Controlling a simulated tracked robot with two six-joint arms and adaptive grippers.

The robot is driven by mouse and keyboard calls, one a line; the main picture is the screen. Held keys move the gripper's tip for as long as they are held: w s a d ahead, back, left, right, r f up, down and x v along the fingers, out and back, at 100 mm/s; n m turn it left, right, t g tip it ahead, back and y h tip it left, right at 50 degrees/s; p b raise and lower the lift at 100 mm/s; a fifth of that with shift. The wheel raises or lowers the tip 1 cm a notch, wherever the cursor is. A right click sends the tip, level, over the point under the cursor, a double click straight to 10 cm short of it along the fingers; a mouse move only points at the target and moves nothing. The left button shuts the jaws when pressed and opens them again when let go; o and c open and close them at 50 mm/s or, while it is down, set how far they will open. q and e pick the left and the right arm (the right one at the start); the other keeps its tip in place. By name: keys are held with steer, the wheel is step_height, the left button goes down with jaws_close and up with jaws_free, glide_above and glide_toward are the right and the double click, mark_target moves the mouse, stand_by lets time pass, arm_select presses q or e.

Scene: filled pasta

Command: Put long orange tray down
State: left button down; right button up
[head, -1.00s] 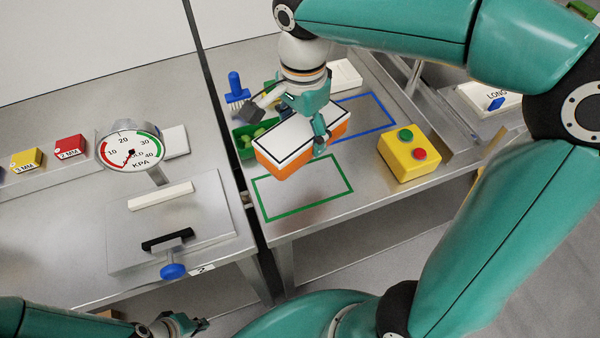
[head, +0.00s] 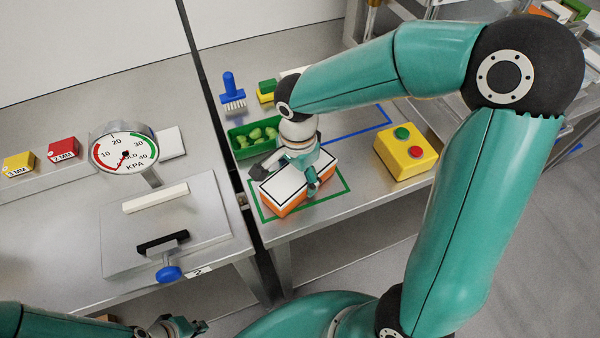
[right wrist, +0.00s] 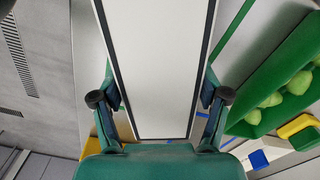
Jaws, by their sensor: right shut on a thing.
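The long orange tray (head: 292,206) has orange sides and a white top with a dark border. In the head view it lies within the green outline (head: 342,196) on the metal table; whether it touches the table I cannot tell. My right gripper (head: 290,174) is above it, shut across its width. In the right wrist view the tray's white top (right wrist: 158,60) runs between the two fingers (right wrist: 159,100). My left gripper (head: 180,326) is at the bottom left edge of the head view, away from the tray; its jaw opening is unclear.
A green bin (head: 240,150) with light green pieces stands just behind the tray. A yellow button box (head: 405,160) is to the right, and a blue brush (head: 232,92) is behind. A pressure gauge (head: 124,150) stands on the left table. The blue outline (head: 352,129) is partly hidden by my arm.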

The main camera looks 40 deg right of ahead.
mark_target(298, 173)
steer(key=shift+f, duration=0.1)
steer(key=o, duration=1.3)
steer(key=shift+o, duration=0.2)
step_height(298, 173, up, 12)
steer(key=shift+r, duration=0.2)
